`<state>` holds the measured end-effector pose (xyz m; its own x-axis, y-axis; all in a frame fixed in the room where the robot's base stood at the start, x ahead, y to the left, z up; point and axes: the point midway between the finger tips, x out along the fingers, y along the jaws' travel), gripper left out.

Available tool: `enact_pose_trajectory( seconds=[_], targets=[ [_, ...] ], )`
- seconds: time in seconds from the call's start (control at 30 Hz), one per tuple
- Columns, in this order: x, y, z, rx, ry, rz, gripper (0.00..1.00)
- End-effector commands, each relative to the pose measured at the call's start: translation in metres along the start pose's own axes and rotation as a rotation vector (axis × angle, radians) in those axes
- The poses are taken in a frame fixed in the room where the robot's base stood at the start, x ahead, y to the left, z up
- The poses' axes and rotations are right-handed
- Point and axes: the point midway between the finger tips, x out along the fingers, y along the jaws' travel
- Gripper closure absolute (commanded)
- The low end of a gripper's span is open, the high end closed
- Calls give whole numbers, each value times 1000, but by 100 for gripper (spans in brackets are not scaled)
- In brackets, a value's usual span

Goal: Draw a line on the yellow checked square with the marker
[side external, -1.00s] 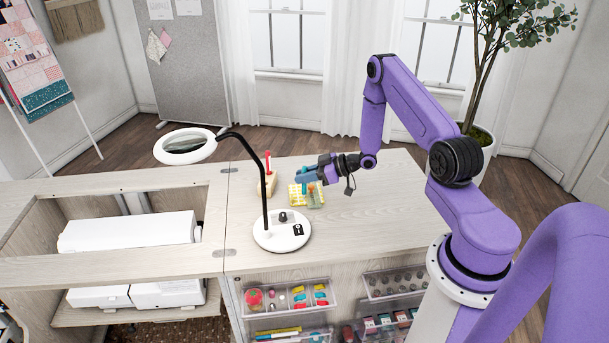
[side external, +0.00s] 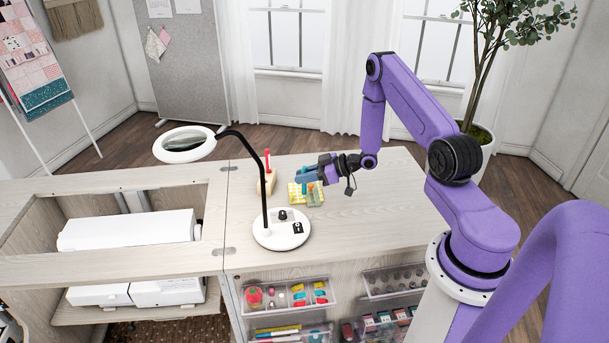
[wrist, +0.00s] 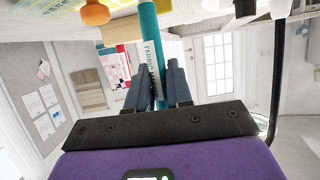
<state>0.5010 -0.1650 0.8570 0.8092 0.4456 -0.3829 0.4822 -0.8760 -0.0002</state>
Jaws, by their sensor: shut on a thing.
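The yellow checked square (side external: 293,190) lies on the wooden cabinet top, left of my arm in the side external view; a corner of it shows at the top left of the wrist view (wrist: 38,5). My gripper (side external: 303,177) is level, just above the square. In the wrist view its two fingers (wrist: 160,82) are shut on a teal marker (wrist: 150,35) with a white printed label. The marker runs up past the fingers to the picture's top edge. Whether its tip touches the square is hidden.
A small greenish item (side external: 315,197) stands by the square's right side. A wooden holder with a red upright thing (side external: 267,160) is to the left. The lamp's white base (side external: 290,236) stands in front. The cabinet top is clear toward the right front.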

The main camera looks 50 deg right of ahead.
Motion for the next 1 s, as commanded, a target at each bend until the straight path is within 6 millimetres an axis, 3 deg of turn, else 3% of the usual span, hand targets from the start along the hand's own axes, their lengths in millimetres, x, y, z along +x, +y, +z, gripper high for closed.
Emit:
enact_pose_trajectory(
  seconds=[1.0],
  targets=[
    [-2, -1, -4, 0, 0, 0, 100]
  ],
)
